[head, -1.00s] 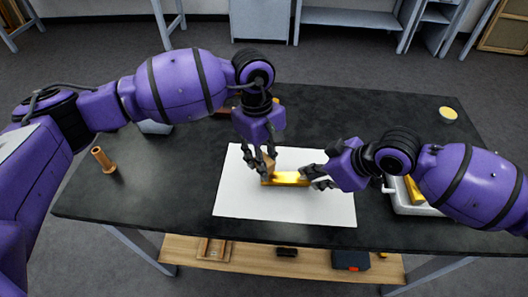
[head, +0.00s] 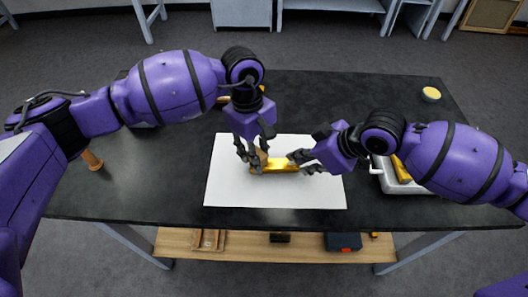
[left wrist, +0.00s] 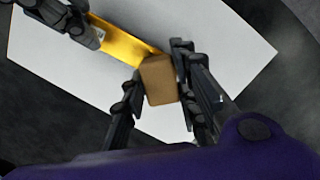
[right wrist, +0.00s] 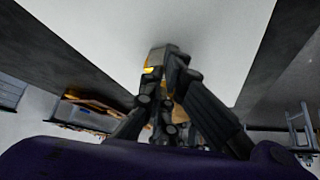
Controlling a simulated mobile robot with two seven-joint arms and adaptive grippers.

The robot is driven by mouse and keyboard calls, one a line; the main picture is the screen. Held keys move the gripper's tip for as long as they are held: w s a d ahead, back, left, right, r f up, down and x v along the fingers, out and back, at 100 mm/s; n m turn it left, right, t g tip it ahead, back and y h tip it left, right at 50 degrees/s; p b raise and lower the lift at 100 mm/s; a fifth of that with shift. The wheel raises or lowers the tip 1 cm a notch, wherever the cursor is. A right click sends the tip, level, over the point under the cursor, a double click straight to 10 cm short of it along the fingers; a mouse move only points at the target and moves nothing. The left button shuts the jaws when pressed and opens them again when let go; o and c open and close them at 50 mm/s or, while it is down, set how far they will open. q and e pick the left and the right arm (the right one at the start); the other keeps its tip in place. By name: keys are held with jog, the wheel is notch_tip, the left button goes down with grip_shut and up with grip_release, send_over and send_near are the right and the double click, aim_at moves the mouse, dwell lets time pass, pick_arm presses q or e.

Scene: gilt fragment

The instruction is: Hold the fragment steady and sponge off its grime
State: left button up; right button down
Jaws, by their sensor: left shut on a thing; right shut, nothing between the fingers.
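The gilt fragment (head: 284,162) is a flat gold strip lying on a white sheet (head: 240,190). It also shows in the left wrist view (left wrist: 122,42). My left gripper (head: 251,160) is shut on a tan sponge block (left wrist: 158,80), held at the fragment's left end; I cannot tell whether they touch. My right gripper (head: 298,162) is shut with nothing between its fingers, its tips at the fragment's right end. In the right wrist view only a small gold part of the fragment (right wrist: 149,71) shows past the fingers. I cannot make out grime on the fragment.
A white tray (head: 390,187) with a gold piece in it stands at right, partly behind my right arm. A small round dish (head: 431,94) is at the back right. A brown cylinder (head: 92,160) stands at left. The dark table (head: 150,200) is clear in front.

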aim_at(271, 163)
pick_arm(q)
jog(key=shift+a+f, duration=0.1)
jog(key=shift+a, duration=0.4)
pick_arm(e)
jog(key=shift+s+f, duration=0.15)
jog(key=shift+f, duration=0.1)
pick_arm(q)
jog(key=shift+d, duration=2.1)
jog(key=shift+a, duration=2.3)
jog(key=shift+d+r, duration=0.1)
jog(key=shift+r, duration=4)
pick_arm(e)
jog(key=shift+r, duration=0.1)
jog(key=shift+r, duration=0.1)
notch_tip(271, 163, up, 6)
jog(key=shift+w, duration=0.2)
jog(key=v, duration=1.2)
